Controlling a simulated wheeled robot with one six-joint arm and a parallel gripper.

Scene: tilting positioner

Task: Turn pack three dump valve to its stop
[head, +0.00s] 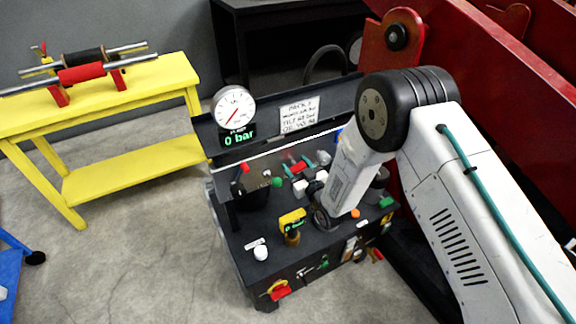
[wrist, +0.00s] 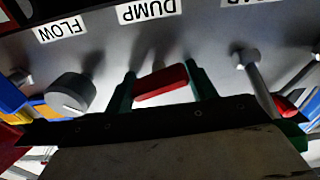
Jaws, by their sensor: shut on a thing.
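The dump valve's red handle (wrist: 162,85) lies nearly crosswise, slightly tilted, below the DUMP label (wrist: 148,10) in the wrist view. My gripper (wrist: 161,78) has its green fingers at the two ends of the handle and is shut on it. In the head view the red handle (head: 299,167) shows small on the black unit, with my gripper (head: 300,163) around it.
In the wrist view a grey round knob (wrist: 70,93) sits left of the handle by the FLOW label (wrist: 61,29). A grey lever (wrist: 246,62) stands close on the right. A yellow bench (head: 135,175) is at the left, with open floor before it.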

